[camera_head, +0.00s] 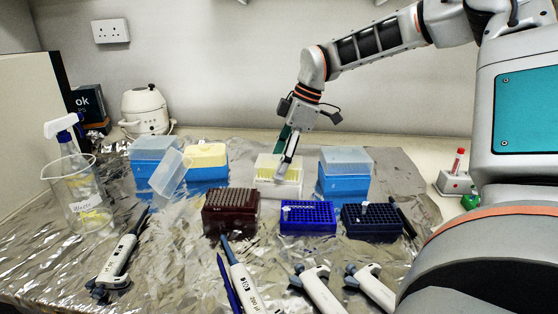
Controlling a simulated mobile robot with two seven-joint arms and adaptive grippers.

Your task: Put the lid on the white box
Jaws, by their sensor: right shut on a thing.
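The white box (279,189) stands on the foil in the middle of the bench, with yellow pipette tips showing in its upper part. A clear lid (264,160) shows faintly at the top of the box; I cannot tell whether it is fully seated. My right gripper (284,170) reaches down from above and is shut on the lid at the box. Its fingers hide part of the lid and the box top. My left gripper is not in view.
Another clear lid (170,173) leans on a blue box with yellow tips (207,171). A lidded blue box (343,187) stands close at right. A dark red rack (230,213) and blue racks (308,219) stand in front. Pipettes (243,284) lie nearer.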

